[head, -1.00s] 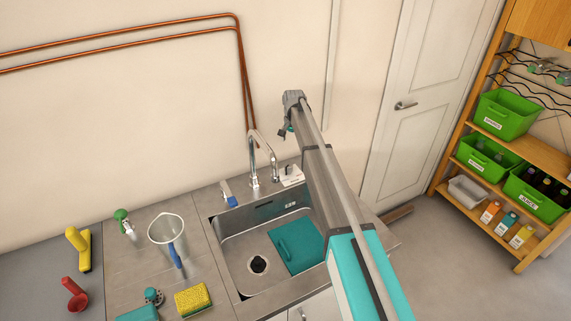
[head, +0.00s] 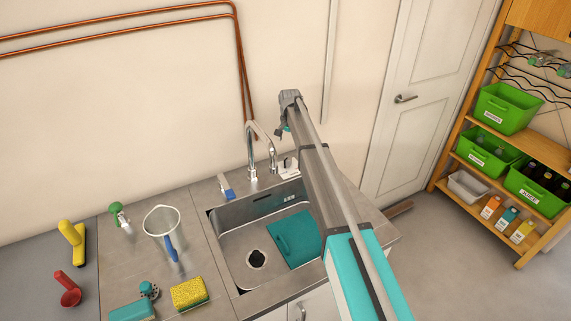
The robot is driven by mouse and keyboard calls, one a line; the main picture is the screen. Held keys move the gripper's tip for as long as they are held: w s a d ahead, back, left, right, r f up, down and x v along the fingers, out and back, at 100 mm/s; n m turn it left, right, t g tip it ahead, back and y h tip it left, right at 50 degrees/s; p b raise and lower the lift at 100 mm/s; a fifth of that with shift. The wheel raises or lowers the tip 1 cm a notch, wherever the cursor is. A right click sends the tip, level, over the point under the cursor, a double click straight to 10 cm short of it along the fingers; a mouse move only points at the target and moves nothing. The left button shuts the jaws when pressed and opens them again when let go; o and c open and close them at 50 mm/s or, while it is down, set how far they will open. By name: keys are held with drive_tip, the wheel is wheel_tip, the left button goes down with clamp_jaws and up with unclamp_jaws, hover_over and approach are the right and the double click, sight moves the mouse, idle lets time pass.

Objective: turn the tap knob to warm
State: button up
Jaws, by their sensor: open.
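A chrome tap (head: 250,152) with a curved spout stands at the back edge of the sink (head: 232,222). A small white block with a dark mark (head: 289,167) sits just right of the tap. A small blue-and-white item (head: 226,187) lies left of it. I cannot tell for certain which part is the tap knob, or how it is set. My gripper (head: 281,132) is above and behind the white block, in front of the wall, pointing down. It is open, small in view, and appears empty and apart from the tap. My arm hides the sink's right side.
A teal board (head: 296,240) lies in the sink. A shelf with green crates (head: 507,108) stands at the right.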

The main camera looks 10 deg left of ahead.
sight(288, 158)
drive_tip(key=shift+a+f+b, duration=0.15)
drive_tip(key=shift+f+b, duration=4.65)
drive_tip(key=shift+f, duration=0.3)
drive_tip(key=c, duration=1.2)
drive_tip(key=shift+o, duration=0.2)
drive_tip(key=shift+n, duration=0.4)
drive_tip(key=n, duration=1)
drive_tip(key=shift+n, duration=0.4)
